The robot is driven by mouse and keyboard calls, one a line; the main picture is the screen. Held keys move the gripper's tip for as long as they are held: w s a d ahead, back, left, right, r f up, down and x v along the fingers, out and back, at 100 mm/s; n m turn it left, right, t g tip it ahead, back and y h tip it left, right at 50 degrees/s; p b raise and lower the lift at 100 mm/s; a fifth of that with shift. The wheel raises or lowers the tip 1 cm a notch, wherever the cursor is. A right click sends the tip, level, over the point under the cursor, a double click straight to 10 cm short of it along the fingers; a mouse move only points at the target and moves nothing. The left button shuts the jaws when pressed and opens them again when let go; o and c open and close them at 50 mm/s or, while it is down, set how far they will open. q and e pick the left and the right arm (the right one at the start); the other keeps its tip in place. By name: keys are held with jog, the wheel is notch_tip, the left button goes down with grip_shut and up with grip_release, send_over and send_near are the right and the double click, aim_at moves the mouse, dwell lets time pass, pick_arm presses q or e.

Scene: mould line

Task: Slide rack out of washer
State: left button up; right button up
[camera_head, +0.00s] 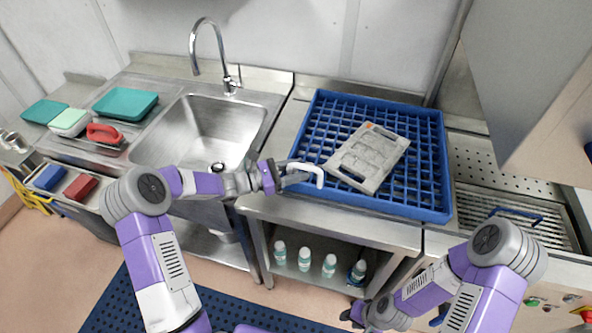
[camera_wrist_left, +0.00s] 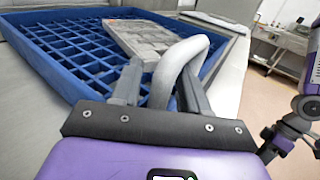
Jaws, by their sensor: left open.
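The blue lattice rack (camera_head: 433,190) lies flat on the steel table left of the washer (camera_head: 555,100). A grey mould plate (camera_head: 368,157) lies inside the rack. It also shows in the left wrist view (camera_wrist_left: 143,38), inside the rack (camera_wrist_left: 62,76). My left gripper (camera_head: 300,176) is at the rack's left front corner. Its fingers (camera_wrist_left: 160,88) are open, with a pale curved handle (camera_wrist_left: 184,60) between them; I cannot tell what it is fixed to. My right gripper (camera_head: 358,312) is low in front of the table; its jaw state is unclear.
A sink (camera_head: 205,130) with a tap (camera_head: 208,50) is on the left, with teal trays (camera_head: 125,103) and a red-handled tool (camera_head: 103,133) beside it. Several bottles (camera_head: 305,258) stand on the shelf below. A perforated steel bed (camera_head: 490,165) lies right of the rack.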

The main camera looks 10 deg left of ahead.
pick_arm(q)
jog(key=shift+c, duration=0.3)
grip_shut()
jog(key=a+p, duration=0.1)
jog(key=a, duration=0.8)
jog(key=shift+w+a, duration=0.1)
jog(key=shift+w, duration=0.1)
jog(key=shift+a, duration=0.25)
jog(key=shift+o, duration=0.3)
grip_release()
jog(key=shift+a, duration=0.15)
